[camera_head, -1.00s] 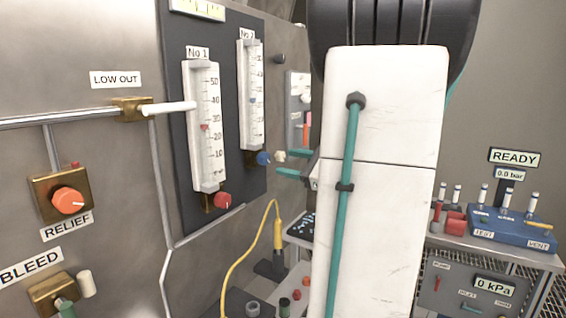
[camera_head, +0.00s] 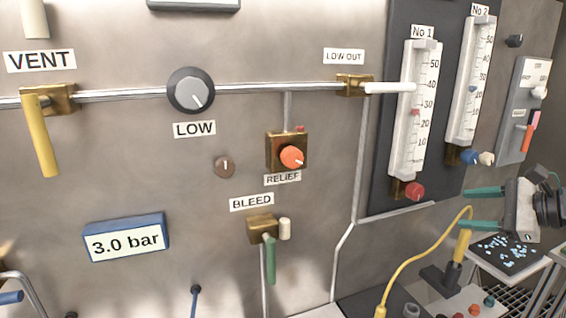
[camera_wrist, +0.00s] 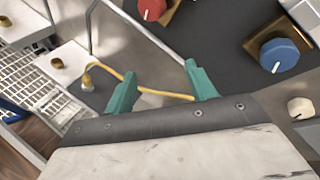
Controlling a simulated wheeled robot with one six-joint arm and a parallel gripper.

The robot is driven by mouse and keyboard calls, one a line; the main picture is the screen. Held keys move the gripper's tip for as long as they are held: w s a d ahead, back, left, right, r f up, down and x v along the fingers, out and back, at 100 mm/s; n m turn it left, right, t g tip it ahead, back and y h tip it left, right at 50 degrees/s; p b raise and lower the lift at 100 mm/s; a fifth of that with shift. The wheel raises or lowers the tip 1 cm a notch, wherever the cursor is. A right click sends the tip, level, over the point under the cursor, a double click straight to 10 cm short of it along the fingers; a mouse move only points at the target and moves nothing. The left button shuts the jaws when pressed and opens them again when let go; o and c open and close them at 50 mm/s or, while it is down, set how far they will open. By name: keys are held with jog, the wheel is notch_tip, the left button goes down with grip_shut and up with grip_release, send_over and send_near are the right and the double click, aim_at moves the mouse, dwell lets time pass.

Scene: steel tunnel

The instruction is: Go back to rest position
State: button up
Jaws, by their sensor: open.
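My gripper (camera_head: 484,208) shows at the right of the head view, its two teal fingers pointing left and apart. It is open, with nothing between the fingers. In the wrist view the open fingers (camera_wrist: 160,88) point up the picture, with a yellow hose (camera_wrist: 160,94) passing behind them. In the head view the gripper is in front of the steel panel, below and to the right of the No 1 flowmeter (camera_head: 412,110) and its red knob (camera_head: 414,190). Most of my arm is outside the head view.
The panel carries a yellow VENT lever (camera_head: 42,135), a LOW knob (camera_head: 190,91), an orange RELIEF knob (camera_head: 292,157), a green BLEED lever (camera_head: 269,258) and a 3.0 bar display (camera_head: 126,243).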

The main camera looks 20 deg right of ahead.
jog(key=s+a+f+n+g+h, duration=0.1)
jog(key=s+a+n+g, duration=0.2)
jog(key=a+n, duration=0.4)
jog(key=s+a+n+g+h, duration=0.2)
jog(key=s+a+n+g, duration=0.2)
jog(key=a+n, duration=0.4)
jog(key=s+a+f+n+g+h, duration=0.1)
jog(key=s+a+n+g, duration=0.3)
jog(key=a+n, duration=0.4)
jog(key=a+h, duration=0.1)
jog(key=a, duration=0.2)
jog(key=shift+f, duration=0.35)
dwell(1.2)
